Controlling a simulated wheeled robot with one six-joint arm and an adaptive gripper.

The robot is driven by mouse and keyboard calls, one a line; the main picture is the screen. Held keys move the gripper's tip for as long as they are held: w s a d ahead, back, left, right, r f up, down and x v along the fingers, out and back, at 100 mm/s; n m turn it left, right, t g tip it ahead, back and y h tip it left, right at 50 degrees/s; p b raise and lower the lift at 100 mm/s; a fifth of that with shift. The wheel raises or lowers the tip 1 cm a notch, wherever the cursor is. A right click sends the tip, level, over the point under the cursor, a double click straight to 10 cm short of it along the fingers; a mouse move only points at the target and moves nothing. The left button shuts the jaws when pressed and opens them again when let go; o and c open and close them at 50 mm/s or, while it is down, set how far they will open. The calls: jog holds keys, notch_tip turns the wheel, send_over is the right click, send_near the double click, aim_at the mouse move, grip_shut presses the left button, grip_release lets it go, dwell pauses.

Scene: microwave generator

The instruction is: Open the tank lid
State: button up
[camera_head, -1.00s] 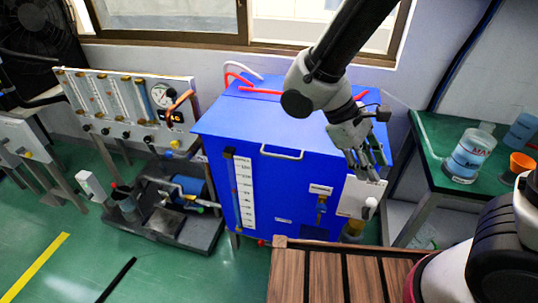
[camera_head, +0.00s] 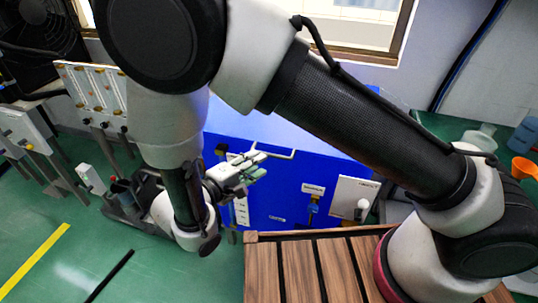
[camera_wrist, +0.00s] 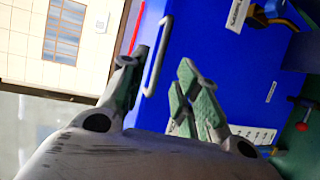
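The blue tank (camera_head: 300,200) stands behind the wooden deck, partly hidden by my arm. Its light metal lid handle (camera_head: 272,154) sits at the top front edge. My gripper (camera_head: 255,166) is to the left of the handle in the head view, its fingers pointing right toward it. In the wrist view the handle (camera_wrist: 157,57) lies upright in the picture, ahead of and between the spread fingers of my gripper (camera_wrist: 160,85). The fingers are apart and nothing is held. Most of the lid top is hidden behind my arm.
A wooden slatted deck (camera_head: 300,270) is in front of the tank. A green bench (camera_head: 440,125) with cups and an orange funnel (camera_head: 523,168) is at the right. A gauge panel (camera_head: 95,90) stands at the left.

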aim_at(271, 155)
jog(key=x, duration=0.7)
jog(key=shift+d+f, duration=0.15)
jog(key=shift+d, duration=0.05)
grip_shut()
